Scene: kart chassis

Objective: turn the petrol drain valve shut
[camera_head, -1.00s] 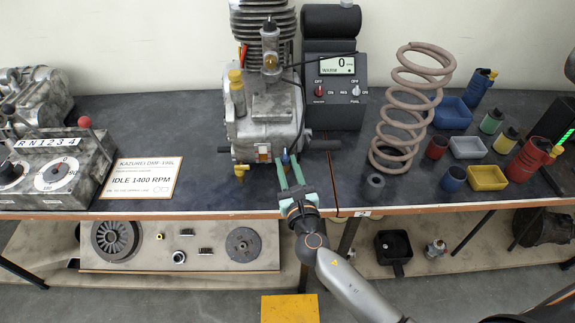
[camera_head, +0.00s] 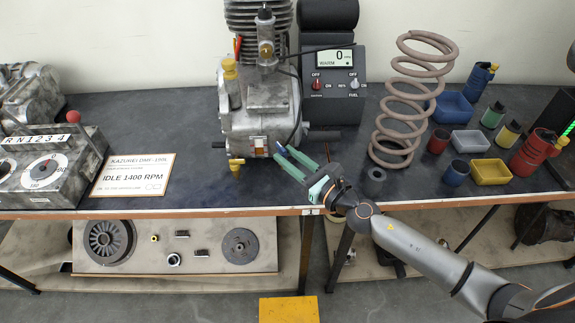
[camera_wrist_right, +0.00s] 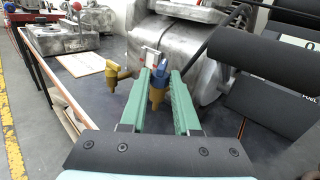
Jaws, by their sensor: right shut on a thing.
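My right gripper (camera_head: 283,153) has long green fingers and sits low at the front right of the engine (camera_head: 258,115). In the right wrist view its fingers (camera_wrist_right: 160,75) are shut around a small valve (camera_wrist_right: 158,88) with a blue top and a brass-coloured body. In the head view only a bit of blue (camera_head: 282,146) shows at the fingertips; the fingers hide the rest. A second, all-yellow tap (camera_head: 236,166) hangs from the engine's front left, apart from the gripper; it also shows in the right wrist view (camera_wrist_right: 116,76). My left gripper is out of view.
A grey console (camera_head: 334,88) with switches and a display stands right of the engine. A rusty coil spring (camera_head: 396,120) and several coloured cups stand further right. A gear-selector box (camera_head: 50,165) and an idle-speed card (camera_head: 133,175) lie left. The bench front edge (camera_head: 200,212) runs below.

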